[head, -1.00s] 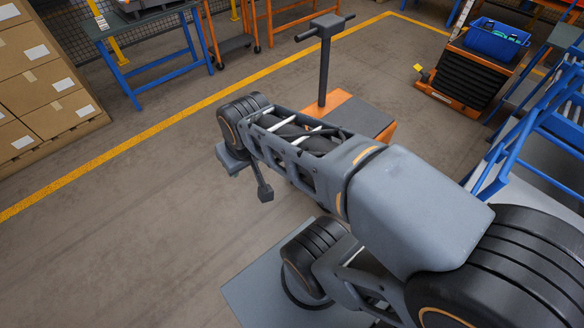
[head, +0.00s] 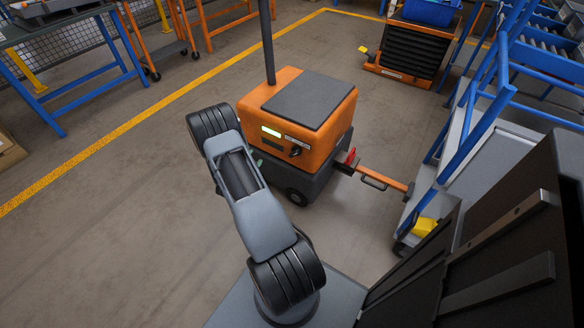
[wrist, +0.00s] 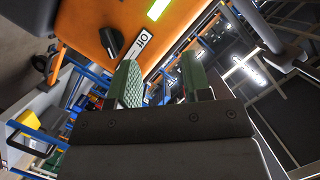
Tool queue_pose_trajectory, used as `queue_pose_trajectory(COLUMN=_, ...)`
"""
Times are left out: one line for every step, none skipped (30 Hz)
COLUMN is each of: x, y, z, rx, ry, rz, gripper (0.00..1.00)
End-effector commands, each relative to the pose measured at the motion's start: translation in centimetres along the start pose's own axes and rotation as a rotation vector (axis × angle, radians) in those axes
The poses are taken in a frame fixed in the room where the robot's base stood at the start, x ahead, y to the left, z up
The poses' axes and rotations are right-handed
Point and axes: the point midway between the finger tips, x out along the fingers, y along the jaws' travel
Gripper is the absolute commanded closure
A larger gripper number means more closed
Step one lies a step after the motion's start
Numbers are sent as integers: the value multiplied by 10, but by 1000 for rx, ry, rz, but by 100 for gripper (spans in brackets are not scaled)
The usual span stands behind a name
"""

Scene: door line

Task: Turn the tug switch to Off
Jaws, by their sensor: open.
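The orange tug (head: 300,110) stands in front of me with its panel side facing me. Its black switch knob (head: 296,152) sits on that side, right of a lit display (head: 271,132). In the wrist view the knob (wrist: 112,42) is at upper left, beside a white label (wrist: 144,42) reading "Off". I cannot tell which position the knob points to. My gripper (wrist: 163,84) has its two green-padded fingers apart with nothing between them. The knob is outside the fingers, beyond the left one. In the head view my arm mostly hides the gripper.
A dark cart (head: 407,50) stands at the back. Blue-legged tables (head: 85,60) are at left.

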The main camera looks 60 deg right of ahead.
Motion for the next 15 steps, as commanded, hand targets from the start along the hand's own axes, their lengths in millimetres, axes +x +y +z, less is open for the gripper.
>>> queue_pose_trajectory(x=9, y=35, z=10, rx=-2, ry=69, rz=17, gripper=55)
queue_pose_trajectory(x=12, y=48, z=9, rx=0, ry=108, rz=24, gripper=55)
queue_pose_trajectory(x=14, y=63, z=9, rx=0, ry=154, rz=28, gripper=55)
queue_pose_trajectory(x=15, y=73, z=9, rx=-1, ry=185, rz=31, gripper=55)
queue_pose_trajectory(x=16, y=81, z=8, rx=-3, ry=211, rz=33, gripper=55)
queue_pose_trajectory(x=16, y=91, z=7, rx=-4, ry=242, rz=35, gripper=55)
queue_pose_trajectory(x=16, y=97, z=7, rx=-6, ry=261, rz=36, gripper=55)
queue_pose_trajectory(x=17, y=101, z=6, rx=-7, ry=277, rz=35, gripper=55)
queue_pose_trajectory(x=18, y=106, z=6, rx=-9, ry=294, rz=36, gripper=55)
queue_pose_trajectory(x=19, y=109, z=5, rx=-10, ry=304, rz=36, gripper=55)
queue_pose_trajectory(x=20, y=111, z=4, rx=-10, ry=312, rz=36, gripper=55)
queue_pose_trajectory(x=24, y=114, z=2, rx=-10, ry=319, rz=37, gripper=55)
queue_pose_trajectory(x=27, y=114, z=1, rx=-10, ry=323, rz=37, gripper=55)
queue_pose_trajectory(x=30, y=115, z=-1, rx=-10, ry=325, rz=37, gripper=55)
queue_pose_trajectory(x=36, y=116, z=-3, rx=-9, ry=328, rz=38, gripper=55)
